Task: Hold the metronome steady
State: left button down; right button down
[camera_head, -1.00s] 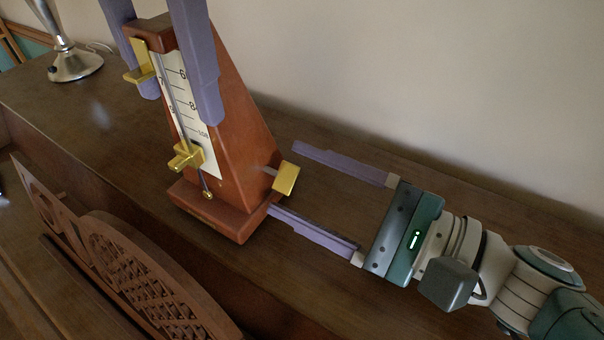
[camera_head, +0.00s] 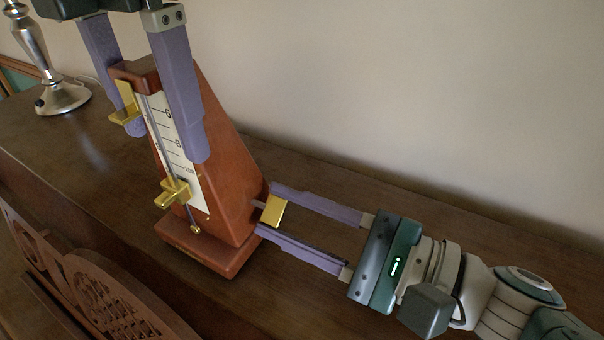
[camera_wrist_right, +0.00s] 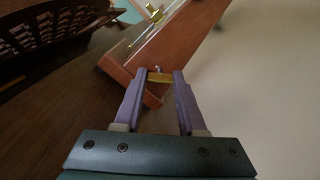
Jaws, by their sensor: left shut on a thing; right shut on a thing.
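The metronome (camera_head: 229,172) is a reddish-brown wooden pyramid with a numbered scale, a pendulum rod and brass parts. It stands upright on the piano top; its side also shows in the right wrist view (camera_wrist_right: 170,50). My left gripper (camera_head: 165,145) comes from above with its purple fingers on both sides of the metronome's upper body, shut on it. A brass winding key (camera_head: 273,210) sticks out of the metronome's right side. My right gripper (camera_head: 263,208) is shut on this key, which shows between its fingertips in the right wrist view (camera_wrist_right: 160,77).
A metal lamp base (camera_head: 63,96) stands at the far left of the dark piano top (camera_head: 90,160). A carved wooden music stand (camera_head: 90,290) is in front at lower left. The wall rises close behind the metronome.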

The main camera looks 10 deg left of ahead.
jog(key=shift+m, duration=0.3)
jog(key=m, duration=0.5)
jog(key=shift+m, duration=0.3)
jog(key=m, duration=1.2)
jog(key=shift+m, duration=0.3)
jog(key=m, duration=0.6)
jog(key=shift+m, duration=0.3)
jog(key=shift+c, duration=2.4)
grip_release()
